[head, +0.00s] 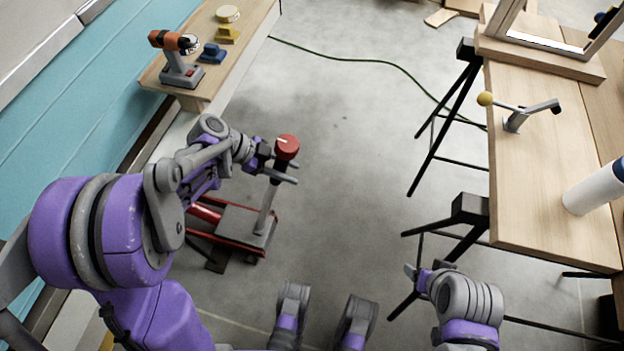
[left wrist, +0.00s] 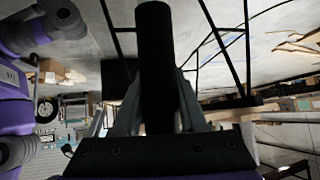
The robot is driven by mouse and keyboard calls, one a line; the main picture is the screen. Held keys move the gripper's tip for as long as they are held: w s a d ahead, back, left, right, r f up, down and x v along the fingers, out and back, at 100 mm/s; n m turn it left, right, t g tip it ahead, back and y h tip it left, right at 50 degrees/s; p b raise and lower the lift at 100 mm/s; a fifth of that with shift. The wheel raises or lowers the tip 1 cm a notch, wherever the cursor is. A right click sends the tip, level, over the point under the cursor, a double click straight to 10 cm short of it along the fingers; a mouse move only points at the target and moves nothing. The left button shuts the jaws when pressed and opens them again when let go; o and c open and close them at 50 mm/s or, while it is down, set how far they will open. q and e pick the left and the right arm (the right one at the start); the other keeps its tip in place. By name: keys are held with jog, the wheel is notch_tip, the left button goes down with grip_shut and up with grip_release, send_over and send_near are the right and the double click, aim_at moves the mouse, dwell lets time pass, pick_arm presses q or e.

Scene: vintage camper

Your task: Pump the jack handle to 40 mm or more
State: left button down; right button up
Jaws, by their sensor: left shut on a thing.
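The jack (head: 246,226) stands on the floor at the left, with a grey top plate and red frame parts. Its handle (head: 266,208) rises up, slightly tilted, and ends in a red grip (head: 287,147). My left gripper (head: 279,170) is shut on the handle just below the red grip. In the left wrist view the handle shows as a dark cylinder (left wrist: 157,60) between the fingers of my left gripper (left wrist: 160,112). My right gripper (head: 424,276) is at the lower right, apart from the jack; its opening is unclear. The jack's base is partly hidden by my arm.
A wooden workbench (head: 540,190) on black trestles (head: 445,130) stands at the right, bearing a yellow-knobbed lever (head: 517,114) and a white cylinder (head: 590,190). A shelf with a drill (head: 175,55) is at the upper left. A green cable (head: 370,62) crosses the floor. The middle floor is clear.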

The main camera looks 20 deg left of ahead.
pick_arm(q)
jog(key=shift+h, duration=0.4)
jog(key=a, duration=0.2)
jog(key=a+r, duration=0.1)
jog(key=a, duration=0.1)
jog(key=shift+a, duration=0.2)
jog(key=shift+a+r, duration=0.2)
jog(key=shift+a, duration=0.15)
jog(key=shift+w+a, duration=0.1)
jog(key=c, duration=0.8)
grip_release()
jog(key=o, duration=0.3)
jog(key=shift+a, duration=0.25)
jog(key=shift+o, duration=0.2)
jog(key=shift+d, duration=0.15)
jog(key=p+v, duration=0.2)
jog(key=v, duration=0.9)
jog(key=shift+f, duration=0.15)
